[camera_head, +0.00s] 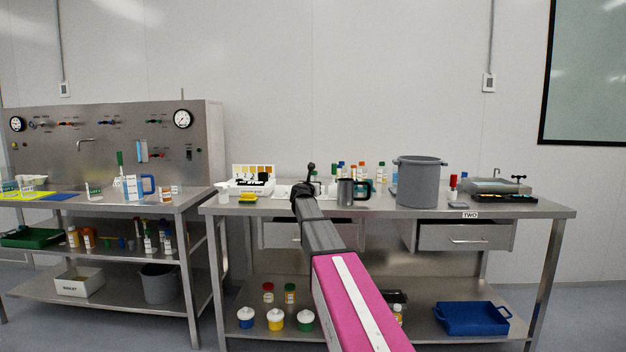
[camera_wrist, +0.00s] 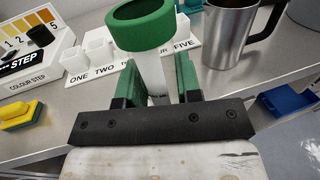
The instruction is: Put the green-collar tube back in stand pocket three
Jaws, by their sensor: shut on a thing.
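In the wrist view my gripper (camera_wrist: 158,82) is shut on the green-collar tube (camera_wrist: 140,26), a pale tube with a wide green ring on top. The tube stands roughly upright between the green finger pads. The white stand (camera_wrist: 110,68) is just beyond it on the bench, with labels ONE, TWO and FIVE readable. The tube and fingers cover the middle of the stand, so pocket three is hidden, and I cannot tell the tube's lower end from the stand. In the head view my gripper (camera_head: 308,180) is over the bench, and the tube is too small to make out.
A steel mug (camera_wrist: 228,35) stands close right of the stand. A colour-step box (camera_wrist: 28,50) and a yellow-green sponge (camera_wrist: 20,114) lie to the left. Several bottles (camera_head: 370,178) stand behind, and a large grey pot (camera_head: 420,182) is farther right. The front bench edge is clear.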

